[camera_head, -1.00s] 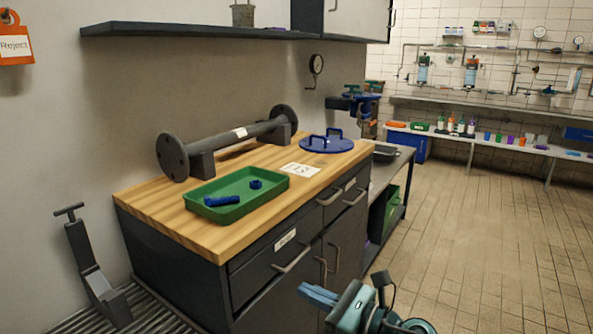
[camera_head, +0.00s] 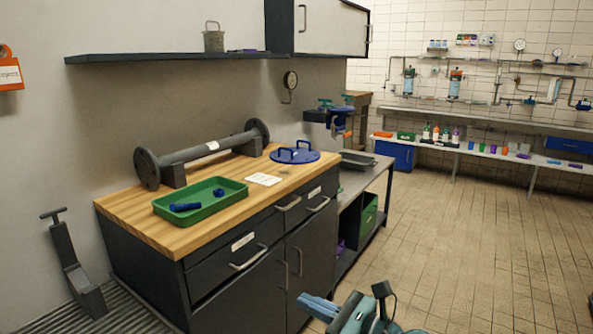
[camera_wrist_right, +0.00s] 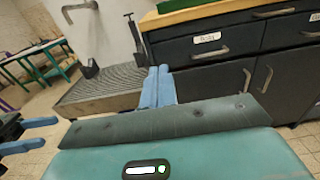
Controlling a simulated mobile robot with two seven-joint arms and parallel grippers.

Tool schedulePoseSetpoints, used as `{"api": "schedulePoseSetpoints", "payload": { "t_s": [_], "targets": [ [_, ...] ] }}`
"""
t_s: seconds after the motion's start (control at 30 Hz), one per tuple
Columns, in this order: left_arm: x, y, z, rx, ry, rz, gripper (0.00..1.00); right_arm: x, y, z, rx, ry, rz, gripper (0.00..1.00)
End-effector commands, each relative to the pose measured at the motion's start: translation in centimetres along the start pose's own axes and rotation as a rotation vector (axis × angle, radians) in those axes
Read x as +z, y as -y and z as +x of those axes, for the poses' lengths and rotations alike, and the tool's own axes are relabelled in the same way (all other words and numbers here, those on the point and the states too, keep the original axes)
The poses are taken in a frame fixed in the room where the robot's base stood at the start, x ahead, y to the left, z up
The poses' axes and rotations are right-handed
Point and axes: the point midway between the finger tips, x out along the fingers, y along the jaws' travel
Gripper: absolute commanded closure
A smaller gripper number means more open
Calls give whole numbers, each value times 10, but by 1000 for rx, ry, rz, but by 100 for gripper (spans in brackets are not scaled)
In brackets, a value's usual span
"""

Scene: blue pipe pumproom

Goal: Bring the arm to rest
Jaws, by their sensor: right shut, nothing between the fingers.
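My right gripper (camera_head: 318,306) shows at the bottom of the head view, in front of the dark cabinet doors and apart from them. In the right wrist view its two blue fingers (camera_wrist_right: 158,88) lie together with nothing between them. Behind them are the cabinet (camera_wrist_right: 215,65) and a grey floor grating (camera_wrist_right: 115,88). My left gripper does not show in the head view. Blue finger-like parts at the left edge of the right wrist view are cut off, and their state is unclear.
The wooden-topped workbench (camera_head: 185,236) holds a green tray (camera_head: 228,190) with blue parts, a flanged pipe (camera_head: 205,148) and a blue lid (camera_head: 295,156). A grey stand (camera_head: 75,270) is at the left. The tiled floor (camera_head: 450,240) at the right is clear.

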Motion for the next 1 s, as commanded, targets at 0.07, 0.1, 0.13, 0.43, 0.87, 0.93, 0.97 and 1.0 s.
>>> {"api": "schedulePoseSetpoints", "payload": {
  "t_s": [0.07, 0.1, 0.13, 0.43, 0.87, 0.93, 0.97, 1.0],
  "targets": [
    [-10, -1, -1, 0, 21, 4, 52, 14, -10, -5, -31, 53, 216, 100],
    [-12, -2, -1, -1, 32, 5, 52, 17, -13, -9, -49, 79, 326, 100],
    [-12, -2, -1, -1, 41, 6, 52, 20, -14, -12, -64, 100, 409, 100],
    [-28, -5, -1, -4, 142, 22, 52, 27, -25, -65, -291, 351, 1444, 100],
    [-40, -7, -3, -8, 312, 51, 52, -32, -106, -205, 817, -949, -2790, 100],
    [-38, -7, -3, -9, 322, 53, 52, -36, -115, -213, 803, -944, -2688, 100],
    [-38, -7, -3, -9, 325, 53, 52, -38, -117, -215, 799, -943, -2662, 100],
    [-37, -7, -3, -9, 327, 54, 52, -39, -119, -217, 795, -942, -2639, 100]
  ]
}}
